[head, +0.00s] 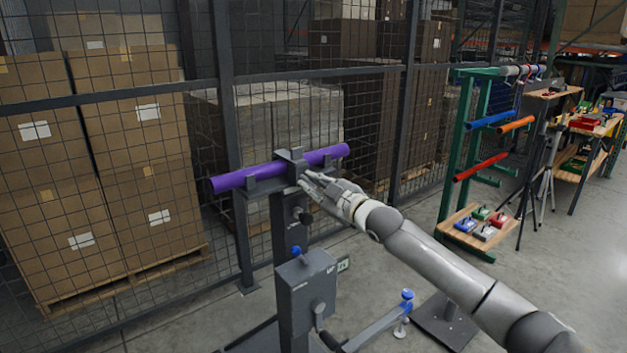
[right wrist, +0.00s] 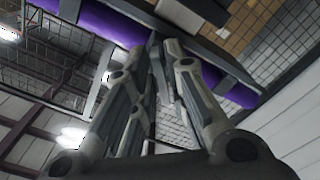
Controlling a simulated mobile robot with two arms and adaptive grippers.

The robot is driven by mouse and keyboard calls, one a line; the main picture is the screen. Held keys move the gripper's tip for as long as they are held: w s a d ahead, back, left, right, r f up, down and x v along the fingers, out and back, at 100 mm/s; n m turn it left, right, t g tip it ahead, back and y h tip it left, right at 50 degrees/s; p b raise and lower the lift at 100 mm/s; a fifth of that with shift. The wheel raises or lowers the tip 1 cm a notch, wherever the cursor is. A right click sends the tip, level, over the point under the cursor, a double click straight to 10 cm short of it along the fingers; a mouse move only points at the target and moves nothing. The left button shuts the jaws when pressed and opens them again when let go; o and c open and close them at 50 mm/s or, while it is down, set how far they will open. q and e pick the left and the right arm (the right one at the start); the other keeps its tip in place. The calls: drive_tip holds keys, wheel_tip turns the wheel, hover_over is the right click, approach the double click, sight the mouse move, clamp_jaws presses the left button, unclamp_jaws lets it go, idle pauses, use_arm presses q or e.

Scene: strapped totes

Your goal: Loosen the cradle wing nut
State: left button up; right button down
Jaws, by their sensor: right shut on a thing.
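A grey cradle (head: 285,158) on a dark post holds a long purple tube (head: 230,181) that lies across it. The tube also shows in the right wrist view (right wrist: 95,17), running behind my fingers. My right gripper (head: 304,176) is at the right side of the cradle, just below the tube. In the right wrist view my right gripper (right wrist: 158,55) has its fingers close together at the cradle, shut on the wing nut. The wing nut itself is hidden between the fingertips. My left gripper is in neither view.
A grey box with a crank (head: 307,287) is on the stand below the cradle, with a blue-knobbed arm (head: 385,322) reaching right. A mesh fence (head: 150,90) stands close behind. A green rack (head: 470,150) with coloured tubes is at the right.

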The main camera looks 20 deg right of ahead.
drive_tip(key=shift+f+n+p, duration=0.1)
drive_tip(key=shift+n+p, duration=1)
drive_tip(key=shift+n, duration=0.9)
drive_tip(key=c, duration=1.6)
unclamp_jaws()
drive_tip(key=shift+d, duration=0.1)
drive_tip(key=shift+s, duration=0.1)
drive_tip(key=v, duration=1.1)
drive_tip(key=shift+s+d, duration=0.15)
drive_tip(key=shift+s, duration=0.25)
